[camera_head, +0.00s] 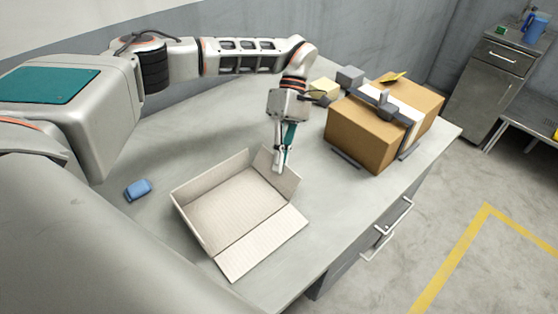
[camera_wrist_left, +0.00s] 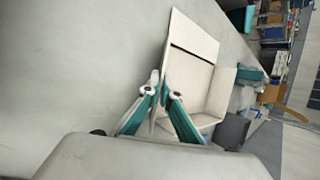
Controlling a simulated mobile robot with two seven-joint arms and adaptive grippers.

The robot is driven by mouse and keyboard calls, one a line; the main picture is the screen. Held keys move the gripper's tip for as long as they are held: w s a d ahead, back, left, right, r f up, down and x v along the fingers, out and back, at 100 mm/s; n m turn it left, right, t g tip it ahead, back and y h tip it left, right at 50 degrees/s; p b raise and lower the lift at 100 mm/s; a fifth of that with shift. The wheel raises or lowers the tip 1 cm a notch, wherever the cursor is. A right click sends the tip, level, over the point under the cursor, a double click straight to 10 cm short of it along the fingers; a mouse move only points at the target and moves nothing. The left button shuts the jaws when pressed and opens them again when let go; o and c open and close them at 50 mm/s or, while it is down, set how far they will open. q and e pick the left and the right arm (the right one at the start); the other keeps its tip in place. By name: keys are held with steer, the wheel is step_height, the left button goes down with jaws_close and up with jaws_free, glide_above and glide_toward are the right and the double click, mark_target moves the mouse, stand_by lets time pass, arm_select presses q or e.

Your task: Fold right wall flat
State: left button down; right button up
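An open cream cardboard box (camera_head: 228,207) sits on the grey table; it also shows in the left wrist view (camera_wrist_left: 192,70). Its front-right wall (camera_head: 262,243) lies folded out flat on the table. The left and back walls stand up. The wall at the back right (camera_head: 287,183) is up and seems to lean slightly outward. My left gripper (camera_head: 280,168) points down at this wall's upper edge. In the wrist view its fingertips (camera_wrist_left: 162,87) are close together with a thin wall edge between them. My right gripper is not in view.
A taped brown carton (camera_head: 365,138) stands on dark supports behind the box, near the table's right edge. A blue block (camera_head: 138,190) lies left of the box. A pale yellow block (camera_head: 325,88) is at the back. The table between the blue block and box is clear.

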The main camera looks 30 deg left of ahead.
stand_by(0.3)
arm_select(q)
steer(key=c, duration=2.3)
jaws_free()
steer(key=shift+c, duration=0.2)
steer(key=shift+w, duration=0.1)
steer(key=v, duration=1.2)
steer(key=shift+f, duration=0.1)
